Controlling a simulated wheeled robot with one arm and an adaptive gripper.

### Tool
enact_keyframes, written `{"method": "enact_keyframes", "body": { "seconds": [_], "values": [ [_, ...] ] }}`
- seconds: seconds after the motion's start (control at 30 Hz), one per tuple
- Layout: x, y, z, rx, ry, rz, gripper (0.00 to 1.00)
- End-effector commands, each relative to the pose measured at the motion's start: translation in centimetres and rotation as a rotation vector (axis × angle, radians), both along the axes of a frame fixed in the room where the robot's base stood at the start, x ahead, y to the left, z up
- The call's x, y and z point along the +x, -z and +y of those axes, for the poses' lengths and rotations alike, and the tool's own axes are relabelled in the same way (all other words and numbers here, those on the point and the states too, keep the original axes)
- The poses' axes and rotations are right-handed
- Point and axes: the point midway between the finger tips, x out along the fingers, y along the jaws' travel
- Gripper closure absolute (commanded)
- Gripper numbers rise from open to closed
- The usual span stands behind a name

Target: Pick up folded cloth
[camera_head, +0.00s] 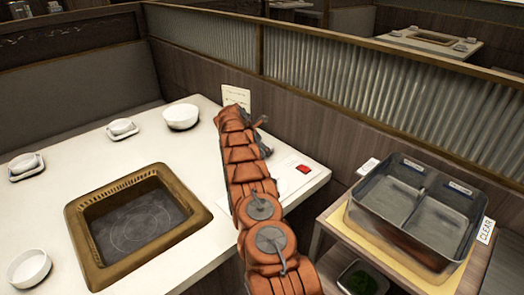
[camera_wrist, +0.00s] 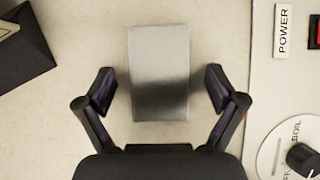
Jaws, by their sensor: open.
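A grey, flat-looking rectangle (camera_wrist: 158,58), shiny and darker towards its near end, lies on the pale table in the wrist view. It is the only thing there that could be the folded cloth; I cannot tell its material for sure. My gripper (camera_wrist: 160,88) is open, with one finger on each side of the rectangle and a gap on both sides. The rectangle's near end lies close to the gripper's palm. In the head view my arm reaches over the table and hides the rectangle and the fingertips.
The white table (camera_head: 165,95) holds a sunken grill (camera_head: 75,215), white bowls (camera_head: 181,116) and small dishes (camera_head: 121,128). A control panel with a red switch (camera_head: 303,169) is right of my arm. A two-well metal sauce container (camera_head: 415,205) stands on a side stand. A ribbed divider (camera_head: 350,80) runs behind.

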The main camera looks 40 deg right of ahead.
Motion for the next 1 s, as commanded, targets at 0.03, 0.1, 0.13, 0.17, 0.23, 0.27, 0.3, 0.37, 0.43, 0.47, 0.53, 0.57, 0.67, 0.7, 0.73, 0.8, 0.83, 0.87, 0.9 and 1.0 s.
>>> {"method": "enact_keyframes", "body": {
  "seconds": [0.03, 0.1, 0.13, 0.17, 0.23, 0.27, 0.3, 0.37, 0.43, 0.47, 0.53, 0.57, 0.67, 0.7, 0.73, 0.8, 0.83, 0.87, 0.9, 1.0],
  "values": [
    [0.01, 0.02, -0.01, 0.000, 0.000, 0.000, 0.06],
    [0.01, 0.01, -0.01, 0.000, 0.000, 0.000, 0.06],
    [0.01, 0.01, 0.00, 0.000, 0.000, 0.000, 0.06],
    [0.01, 0.01, 0.00, 0.000, 0.000, 0.000, 0.06],
    [0.01, 0.01, 0.01, 0.000, 0.000, 0.000, 0.11],
    [0.01, 0.02, 0.01, 0.000, 0.000, 0.000, 0.15],
    [0.01, 0.01, 0.02, 0.000, 0.000, 0.000, 0.19],
    [0.02, 0.01, 0.02, 0.000, 0.000, 0.000, 0.25],
    [0.02, 0.01, 0.02, 0.000, 0.000, 0.000, 0.32],
    [0.01, 0.01, 0.02, 0.000, 0.000, 0.000, 0.35],
    [0.01, 0.02, 0.02, 0.000, 0.000, 0.000, 0.43],
    [0.01, 0.01, 0.02, 0.000, 0.000, 0.000, 0.46],
    [0.01, 0.02, 0.02, 0.000, 0.000, 0.000, 0.56],
    [0.01, 0.02, 0.02, 0.000, 0.000, 0.000, 0.60],
    [0.01, 0.02, 0.02, 0.000, 0.000, 0.000, 0.64],
    [0.01, 0.02, 0.02, 0.000, 0.000, 0.000, 0.66],
    [0.01, 0.02, 0.02, 0.000, 0.000, 0.000, 0.66],
    [0.01, 0.02, 0.01, 0.000, 0.000, 0.000, 0.66],
    [0.01, 0.02, 0.01, 0.000, 0.000, 0.000, 0.66],
    [0.01, -0.05, 0.01, 0.000, 0.000, 0.000, 0.66]
  ]
}}
